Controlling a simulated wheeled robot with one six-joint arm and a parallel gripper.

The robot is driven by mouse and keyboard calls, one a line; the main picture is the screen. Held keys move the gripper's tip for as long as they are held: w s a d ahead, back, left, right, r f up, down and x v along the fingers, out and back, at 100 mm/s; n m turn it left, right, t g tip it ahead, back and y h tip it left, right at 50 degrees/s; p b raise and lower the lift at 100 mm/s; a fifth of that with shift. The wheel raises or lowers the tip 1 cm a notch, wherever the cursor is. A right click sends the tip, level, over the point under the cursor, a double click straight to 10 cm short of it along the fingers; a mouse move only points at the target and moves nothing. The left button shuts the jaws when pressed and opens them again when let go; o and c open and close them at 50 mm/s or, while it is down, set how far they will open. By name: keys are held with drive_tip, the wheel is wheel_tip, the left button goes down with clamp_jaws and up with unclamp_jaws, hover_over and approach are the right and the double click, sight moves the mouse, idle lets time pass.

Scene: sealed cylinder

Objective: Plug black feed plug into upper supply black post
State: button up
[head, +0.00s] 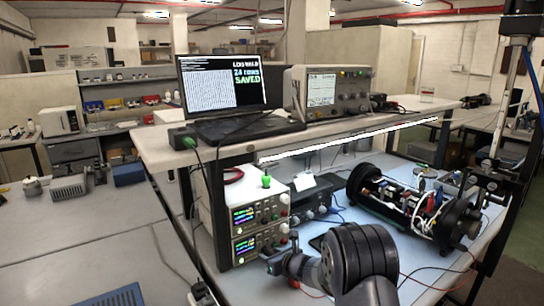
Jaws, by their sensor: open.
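Two bench supplies are stacked on the lower shelf, the upper supply (258,214) on the lower supply (258,245). Both have lit displays facing front. Small knobs or posts show at the upper supply's right front edge, too small to tell which is the black post. I cannot pick out the black feed plug. Thin red and black leads (440,271) run along the bench at the lower right, and their ends are not clear. My dark arm links fill the bottom middle, in front of the bench.
A sealed-cylinder assembly (420,205) with exposed wiring lies on the right of the bench. A laptop (228,95) and an oscilloscope (328,90) stand on the upper shelf (400,115). A green-topped object (266,181) stands on the upper supply.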

idle(0.3)
clamp_jaws()
idle(0.3)
drive_tip(key=shift+f, duration=0.1)
drive_tip(key=shift+s+d+b, duration=0.55)
drive_tip(key=shift+s+b, duration=0.1)
drive_tip(key=shift+s, duration=0.2)
drive_tip(key=shift+s+d+b, duration=0.6)
drive_tip(key=shift+s+b, duration=0.1)
drive_tip(key=shift+s, duration=0.1)
drive_tip(key=shift+s+d+b, duration=0.55)
drive_tip(key=shift+s+b, duration=0.1)
drive_tip(key=shift+s, duration=0.2)
